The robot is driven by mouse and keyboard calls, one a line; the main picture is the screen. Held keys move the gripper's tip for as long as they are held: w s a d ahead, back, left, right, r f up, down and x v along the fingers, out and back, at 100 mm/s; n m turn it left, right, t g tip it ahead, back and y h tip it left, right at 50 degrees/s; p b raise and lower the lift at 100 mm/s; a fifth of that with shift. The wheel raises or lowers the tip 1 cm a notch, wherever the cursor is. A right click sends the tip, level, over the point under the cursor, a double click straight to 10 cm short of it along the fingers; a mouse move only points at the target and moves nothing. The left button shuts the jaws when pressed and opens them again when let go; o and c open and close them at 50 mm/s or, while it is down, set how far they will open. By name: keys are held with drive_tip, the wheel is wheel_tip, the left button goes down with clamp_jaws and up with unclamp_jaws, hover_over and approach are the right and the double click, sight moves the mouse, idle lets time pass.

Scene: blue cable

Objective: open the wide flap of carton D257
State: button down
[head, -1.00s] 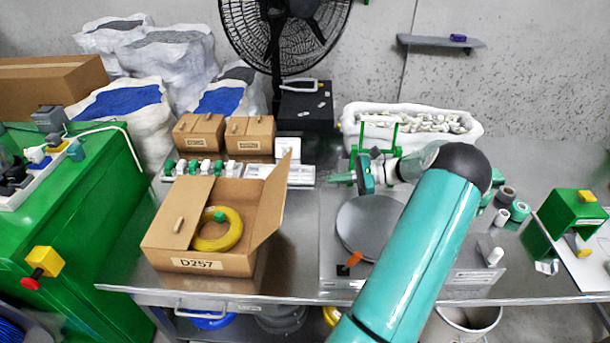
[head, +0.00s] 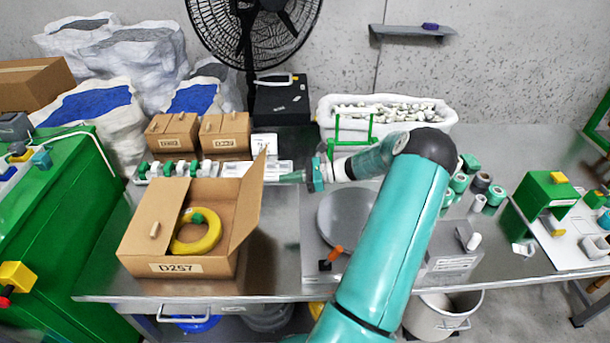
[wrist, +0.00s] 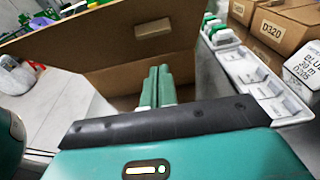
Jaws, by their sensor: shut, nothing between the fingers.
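Carton D257 (head: 137,248) stands on the steel table, a brown box with its label on the front. Its left flap (head: 160,205) lies over the left part of the opening and has a small tan tab (head: 154,229). Its right flap (head: 247,205) stands up, leaning outward to the right. A yellow coil (head: 205,243) with a green piece lies inside. My gripper (head: 283,178) is shut and empty, just right of the raised flap, pointing left. In the wrist view the shut green fingers (wrist: 157,86) point at a brown cardboard panel (wrist: 90,45) bearing a tan tab.
Two small cartons (head: 225,130) and a white rack of parts (head: 180,168) stand behind D257. A round grey plate (head: 345,218) and an orange-handled item (head: 332,256) are at the right, near my arm. A white bin (head: 440,112) stands at the back.

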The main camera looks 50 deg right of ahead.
sight(260, 166)
drive_tip(key=shift+w+a+r, duration=0.6)
drive_tip(key=shift+w, duration=0.2)
drive_tip(key=shift+w+a+r, duration=0.55)
drive_tip(key=shift+w, duration=0.2)
drive_tip(key=shift+w+a+r+g+h, duration=0.55)
drive_tip(key=shift+w+r+g, duration=0.1)
drive_tip(key=shift+r, duration=0.15)
drive_tip(key=shift+w+a+r+g+h, duration=0.5)
drive_tip(key=shift+w+r+g, duration=0.15)
drive_tip(key=shift+r, duration=0.15)
drive_tip(key=shift+w+a+r+g+h, duration=0.35)
drive_tip(key=shift+w+r+g+h, duration=0.1)
drive_tip(key=shift+g, duration=0.15)
drive_tip(key=shift+r, duration=0.15)
